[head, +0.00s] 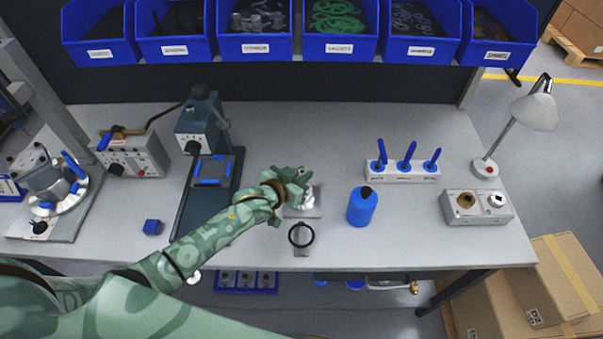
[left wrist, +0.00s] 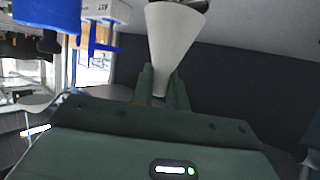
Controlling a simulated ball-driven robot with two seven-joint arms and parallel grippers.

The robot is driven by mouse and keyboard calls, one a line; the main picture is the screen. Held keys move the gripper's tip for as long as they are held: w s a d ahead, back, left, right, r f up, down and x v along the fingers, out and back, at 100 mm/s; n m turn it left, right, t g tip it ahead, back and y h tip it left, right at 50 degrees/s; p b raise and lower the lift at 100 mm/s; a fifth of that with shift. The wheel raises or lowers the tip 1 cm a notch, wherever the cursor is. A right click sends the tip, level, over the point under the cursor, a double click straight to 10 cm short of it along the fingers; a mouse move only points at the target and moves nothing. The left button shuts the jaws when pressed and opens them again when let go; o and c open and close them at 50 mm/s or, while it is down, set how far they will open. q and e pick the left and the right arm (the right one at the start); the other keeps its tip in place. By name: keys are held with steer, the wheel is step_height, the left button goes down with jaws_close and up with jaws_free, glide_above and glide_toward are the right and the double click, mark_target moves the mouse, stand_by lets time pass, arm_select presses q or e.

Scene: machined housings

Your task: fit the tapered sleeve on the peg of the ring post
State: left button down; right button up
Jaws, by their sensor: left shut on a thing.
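My left gripper (head: 296,180) is over the middle of the bench. In the left wrist view, it (left wrist: 163,88) is shut on the tapered sleeve (left wrist: 172,45), a pale grey cone with its narrow end at the fingers and its wide end away from them. A dark part shows at the wide end; I cannot tell if they touch. In the head view, a silvery shape (head: 307,198) shows beside the fingers over a grey plate; its identity is unclear. A black ring (head: 301,246) on a small grey base, likely the ring post, is just in front. I cannot make out its peg.
A blue bottle (head: 362,207) stands close to the right. Behind it is a white block with blue-handled tools (head: 402,171). A grey block with two sockets (head: 476,207) and a lamp (head: 487,168) are farther right. Blue bins (head: 255,47) hang behind.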

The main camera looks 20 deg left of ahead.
arm_select(q)
steer(key=shift+f+b, duration=0.35)
steer(key=shift+f, duration=0.3)
steer(key=c, duration=1.3)
jaws_free()
steer(key=shift+s, duration=0.1)
steer(key=p+v, duration=0.3)
steer(key=v, duration=1.3)
steer(key=shift+s, duration=0.1)
